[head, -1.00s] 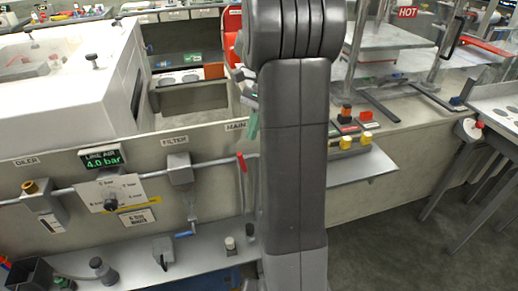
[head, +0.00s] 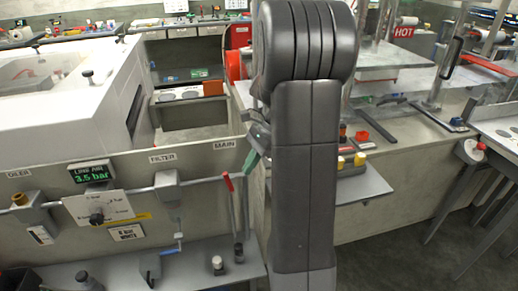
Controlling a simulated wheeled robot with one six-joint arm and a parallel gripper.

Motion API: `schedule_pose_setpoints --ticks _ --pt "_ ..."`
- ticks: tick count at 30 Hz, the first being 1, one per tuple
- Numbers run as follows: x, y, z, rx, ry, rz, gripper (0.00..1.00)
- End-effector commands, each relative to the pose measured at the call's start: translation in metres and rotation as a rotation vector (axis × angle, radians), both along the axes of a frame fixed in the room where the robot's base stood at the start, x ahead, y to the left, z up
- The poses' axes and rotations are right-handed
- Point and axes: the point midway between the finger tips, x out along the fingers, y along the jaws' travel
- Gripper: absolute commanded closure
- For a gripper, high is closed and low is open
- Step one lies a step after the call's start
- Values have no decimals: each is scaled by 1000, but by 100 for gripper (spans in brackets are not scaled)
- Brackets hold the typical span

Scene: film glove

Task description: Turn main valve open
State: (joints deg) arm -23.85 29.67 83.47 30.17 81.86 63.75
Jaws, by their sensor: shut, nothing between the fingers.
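The main valve's red-tipped lever (head: 228,182) shows in the head view below the MAIN label (head: 224,145), at the right end of the grey pipe (head: 200,182). The lever is close to upright in the picture, leaning slightly left at its top, and crosses the pipe line. My gripper (head: 250,160) shows partly at the left edge of my dark arm, to the right of and a little above the lever. Its green-tipped fingers point down and are shut with nothing between them. A gap shows between them and the lever. My arm hides the rest of the gripper.
The LINE AIR display (head: 91,173) reads 3.5 bar. A white dial plate (head: 98,208) and the filter unit (head: 168,188) sit along the pipe at left. A grey shelf (head: 190,262) runs below.

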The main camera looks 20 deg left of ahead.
Motion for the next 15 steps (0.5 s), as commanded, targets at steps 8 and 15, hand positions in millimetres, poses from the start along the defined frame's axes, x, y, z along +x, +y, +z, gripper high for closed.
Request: schedule_pose_setpoints --ticks 8,15 --pt "-23 25 -5 0 0 2 100" --pt "-25 27 -6 0 0 1 100"
